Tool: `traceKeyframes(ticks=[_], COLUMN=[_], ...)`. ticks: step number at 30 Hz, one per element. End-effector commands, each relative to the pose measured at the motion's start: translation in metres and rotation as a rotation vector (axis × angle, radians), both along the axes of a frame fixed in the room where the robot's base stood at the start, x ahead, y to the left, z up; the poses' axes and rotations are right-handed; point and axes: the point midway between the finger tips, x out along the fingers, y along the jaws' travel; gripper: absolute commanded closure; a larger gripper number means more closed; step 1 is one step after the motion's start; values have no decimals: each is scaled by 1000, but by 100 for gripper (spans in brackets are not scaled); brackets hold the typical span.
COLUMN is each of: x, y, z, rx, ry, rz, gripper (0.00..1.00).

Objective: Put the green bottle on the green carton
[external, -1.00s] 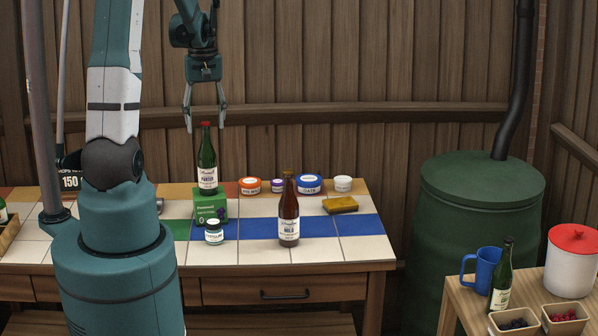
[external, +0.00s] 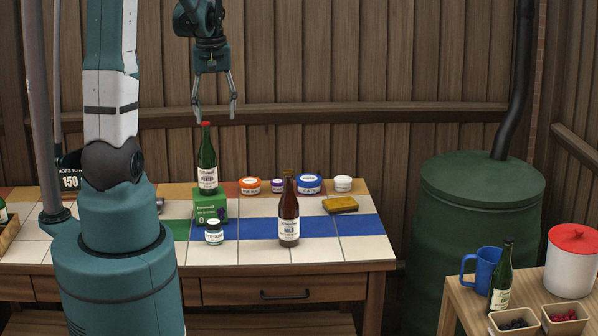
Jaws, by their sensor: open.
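A green bottle (external: 207,164) with a red cap and white label stands upright on top of the green carton (external: 211,208) on the tiled table. My gripper (external: 215,117) is open and empty, its fingertips pointing down around or just above the height of the bottle's cap. No contact between fingers and bottle shows. Another green bottle (external: 501,278) stands on the small side table at the lower right.
A brown bottle (external: 289,214) and a small jar (external: 214,232) stand on the tiled table (external: 345,247). Several tubs, including a blue one (external: 309,184), and a yellow sponge (external: 340,204) are behind. A blue mug (external: 482,272) stands on the side table.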

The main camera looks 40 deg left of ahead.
Motion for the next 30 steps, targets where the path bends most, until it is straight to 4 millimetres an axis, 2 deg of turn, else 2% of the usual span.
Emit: traceKeyframes(ticks=[12, 30], x=[-15, -56], y=[-72, -164], z=[50, 99], rx=[55, 132], ry=[-101, -251], rz=[-174, -422], gripper=[49, 49])
